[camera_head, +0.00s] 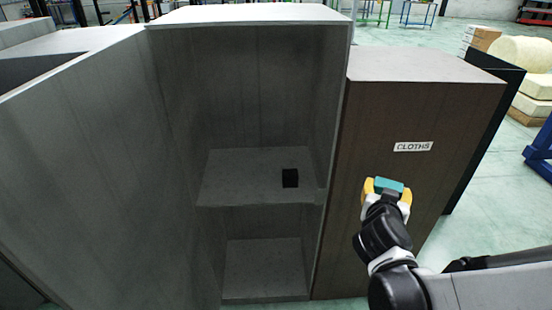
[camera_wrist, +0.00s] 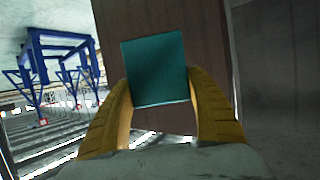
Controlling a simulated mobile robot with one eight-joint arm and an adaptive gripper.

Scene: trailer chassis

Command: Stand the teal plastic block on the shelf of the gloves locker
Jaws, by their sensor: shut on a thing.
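The teal plastic block (camera_head: 389,184) is held between the yellow fingers of my gripper (camera_head: 384,190), in front of the locker labelled "CLOTHS". In the wrist view the block (camera_wrist: 156,68) sits between the two fingertips of my gripper (camera_wrist: 160,95), its near face square to the camera. An open locker (camera_head: 205,100) stands left of my gripper, its door swung out to the left. Its label is not in view. Its shelf (camera_head: 240,178) is grey and carries a small black block (camera_head: 290,178) toward the right side. My gripper is to the right of this shelf, outside the locker.
The closed brown locker (camera_head: 375,140) with the CLOTHS label (camera_head: 413,146) adjoins the open locker on the right. The open door (camera_head: 110,150) fills the left. A lower compartment floor (camera_head: 262,265) is bare. The shelf left of the black block is clear.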

